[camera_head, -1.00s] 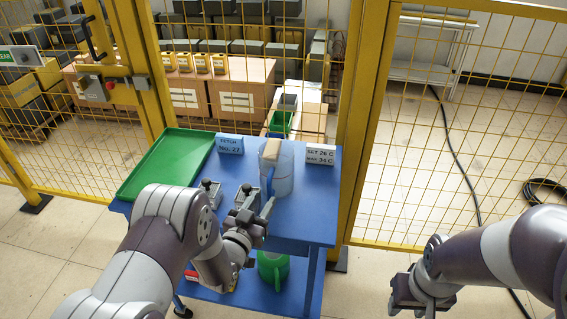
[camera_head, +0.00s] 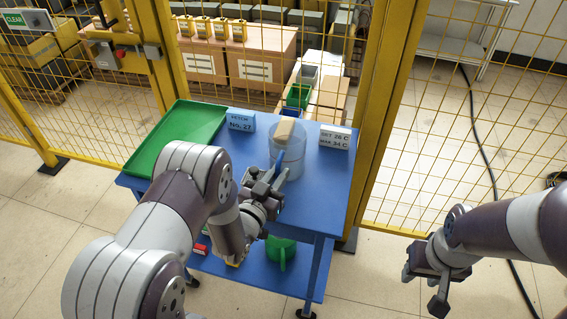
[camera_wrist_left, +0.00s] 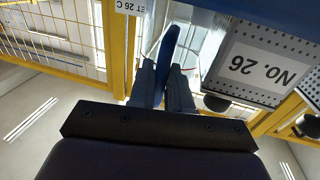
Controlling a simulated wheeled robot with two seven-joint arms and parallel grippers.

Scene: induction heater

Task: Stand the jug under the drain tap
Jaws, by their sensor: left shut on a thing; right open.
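A clear jug (camera_head: 294,158) with a blue handle stands on the blue table, between two small signs. A tan block (camera_head: 284,131) shows at its top; I cannot tell whether it is inside or behind. My left gripper (camera_head: 269,186) reaches in from the front and is shut on the blue handle. In the left wrist view, the handle (camera_wrist_left: 168,45) shows between the two fingers. My right gripper (camera_head: 435,290) is open and empty, off the table to the right. I cannot make out a drain tap; my left arm hides part of the table.
A green tray (camera_head: 178,138) lies at the table's back left. A green vessel (camera_head: 281,252) stands on the lower shelf. A label reading No. 26 (camera_wrist_left: 262,68) shows in the left wrist view. A yellow mesh fence (camera_head: 395,110) stands behind. The table's right front is clear.

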